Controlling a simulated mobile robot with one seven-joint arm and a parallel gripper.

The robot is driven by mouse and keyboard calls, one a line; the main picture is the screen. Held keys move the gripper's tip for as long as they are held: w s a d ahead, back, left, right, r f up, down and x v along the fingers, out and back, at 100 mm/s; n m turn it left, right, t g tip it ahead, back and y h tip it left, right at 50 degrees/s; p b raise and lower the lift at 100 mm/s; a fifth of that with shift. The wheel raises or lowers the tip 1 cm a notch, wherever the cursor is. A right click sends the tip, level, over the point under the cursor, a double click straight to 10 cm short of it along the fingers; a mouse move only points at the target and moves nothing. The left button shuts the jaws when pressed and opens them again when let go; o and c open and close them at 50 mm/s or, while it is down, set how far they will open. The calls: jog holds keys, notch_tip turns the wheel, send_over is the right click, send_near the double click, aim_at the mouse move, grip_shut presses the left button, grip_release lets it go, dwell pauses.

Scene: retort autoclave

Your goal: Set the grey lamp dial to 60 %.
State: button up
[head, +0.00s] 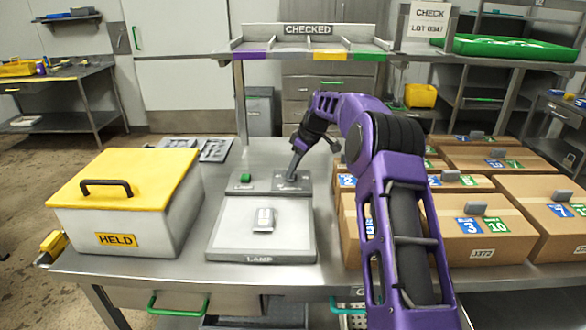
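The lamp box (217,240) stands on the steel table, with LAMP written on its front edge and a pale flat panel on top. The grey dial (290,187) is at the right end of its back strip, mostly hidden by my gripper; its setting is too small to read. My gripper (292,176) points down at the dial from above, with its tips at or just over it. I cannot tell whether the fingers are touching or closed on the dial. A green button (246,178) sits left of the dial. A small silver pouch (264,219) lies on the panel.
A white box (130,225) with a yellow lid marked HELD stands at left. Several cardboard cartons (480,240) fill the right side, close to my arm. A CHECKED rack (308,42) sits on the shelf above. Dark flat trays (215,150) lie behind the lamp box.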

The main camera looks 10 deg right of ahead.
grip_shut()
jog(key=shift+m, duration=0.4)
jog(key=shift+s+a+m+t+h+b, duration=0.1)
jog(key=shift+m+t+h+b, duration=0.3)
jog(key=shift+m, duration=0.6)
jog(key=m, duration=0.1)
jog(key=m+h, duration=0.1)
jog(key=m, duration=0.1)
jog(key=shift+a+r+m+t, duration=0.1)
jog(key=shift+a+m+t, duration=0.05)
jog(key=shift+m+t, duration=0.15)
jog(key=m+h+p, duration=0.1)
jog(key=m, duration=0.3)
jog(key=shift+h+p, duration=0.35)
jog(key=shift+h, duration=0.05)
jog(key=shift+a+m+h+p, duration=0.1)
jog(key=shift+m+h+p, duration=0.45)
jog(key=shift+m, duration=1.05)
